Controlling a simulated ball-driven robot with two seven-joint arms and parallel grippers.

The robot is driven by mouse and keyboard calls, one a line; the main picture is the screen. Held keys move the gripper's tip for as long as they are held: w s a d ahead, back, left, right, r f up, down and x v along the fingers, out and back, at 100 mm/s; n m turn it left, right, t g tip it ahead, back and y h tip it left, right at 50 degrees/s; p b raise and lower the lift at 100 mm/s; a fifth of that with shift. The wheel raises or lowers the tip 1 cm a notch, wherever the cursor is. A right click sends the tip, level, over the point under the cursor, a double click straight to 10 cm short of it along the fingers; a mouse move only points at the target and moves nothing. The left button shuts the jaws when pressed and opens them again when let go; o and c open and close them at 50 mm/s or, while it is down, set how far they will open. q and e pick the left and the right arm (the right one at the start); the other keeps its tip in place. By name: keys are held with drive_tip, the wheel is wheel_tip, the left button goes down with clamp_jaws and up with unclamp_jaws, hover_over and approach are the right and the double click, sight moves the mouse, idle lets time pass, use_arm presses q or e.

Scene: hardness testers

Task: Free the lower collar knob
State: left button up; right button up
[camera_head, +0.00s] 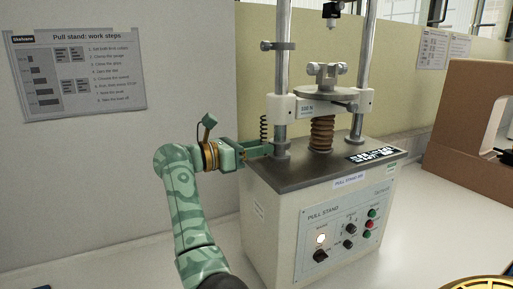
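The pull stand (330,200) is a pale cabinet with a dark top plate and two steel posts. An upper collar (283,45) with a knob to its left sits high on the left post (282,70). A grey collar (282,149) sits low on the same post, near the top plate.
A crosshead (342,96) spans the posts above a brown bellows (321,133). A dark coiled spring (264,131) stands behind the gripper. The front panel (345,230) has a lit lamp and several knobs. A brown case (465,125) stands right. White bench (130,262) is clear at left.

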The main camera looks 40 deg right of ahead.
drive_tip(key=b+v, duration=0.2)
drive_tip(key=v, duration=1.4)
drive_tip(key=shift+a, duration=0.2)
